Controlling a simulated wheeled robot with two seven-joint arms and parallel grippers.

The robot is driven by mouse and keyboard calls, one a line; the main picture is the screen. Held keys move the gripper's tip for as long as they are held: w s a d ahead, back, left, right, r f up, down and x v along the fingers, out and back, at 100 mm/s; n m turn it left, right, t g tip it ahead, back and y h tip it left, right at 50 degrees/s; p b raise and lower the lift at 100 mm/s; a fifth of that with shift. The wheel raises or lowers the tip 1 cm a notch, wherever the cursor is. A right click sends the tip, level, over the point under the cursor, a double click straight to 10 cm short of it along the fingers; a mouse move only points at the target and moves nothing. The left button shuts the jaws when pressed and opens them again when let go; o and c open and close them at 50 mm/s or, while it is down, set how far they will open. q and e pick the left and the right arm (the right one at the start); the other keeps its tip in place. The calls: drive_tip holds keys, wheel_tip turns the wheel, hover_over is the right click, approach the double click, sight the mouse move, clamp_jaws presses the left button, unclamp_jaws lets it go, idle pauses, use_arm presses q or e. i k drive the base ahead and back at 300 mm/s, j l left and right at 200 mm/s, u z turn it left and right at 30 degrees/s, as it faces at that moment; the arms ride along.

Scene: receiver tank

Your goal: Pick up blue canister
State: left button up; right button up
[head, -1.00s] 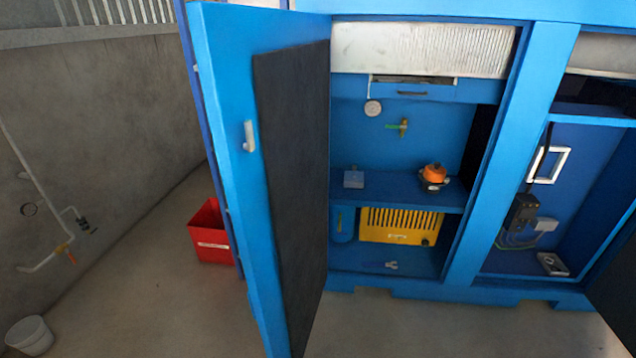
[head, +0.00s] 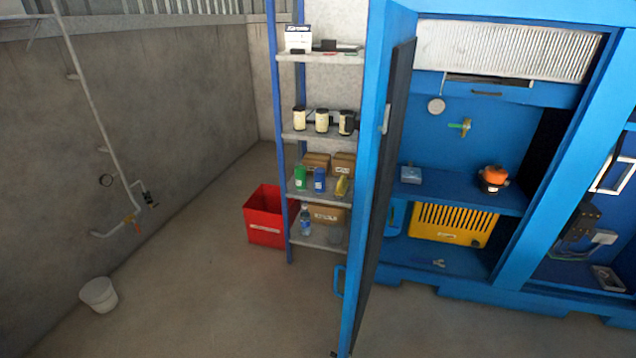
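A small blue canister (head: 319,180) stands upright on a middle shelf of the narrow shelf rack (head: 287,195). A green canister (head: 300,178) stands just to its left and a yellow item (head: 342,186) to its right. Brown boxes (head: 343,164) are behind them on the same shelf. Neither of my grippers shows in the head view.
An open blue cabinet door (head: 372,200) juts out just right of the rack, with the blue cabinet behind it. A red bin (head: 265,216) stands on the floor left of the rack. A white bucket (head: 99,294) is by the left wall. The floor in front is clear.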

sight(319, 173)
drive_tip(key=i+j+z, duration=0.1)
drive_tip(key=z, duration=0.3)
drive_tip(key=j+z, duration=0.15)
drive_tip(key=z, duration=0.25)
drive_tip(key=i+j+z, duration=0.1)
drive_tip(key=z, duration=0.3)
drive_tip(key=j+z, duration=0.25)
drive_tip(key=z, duration=0.15)
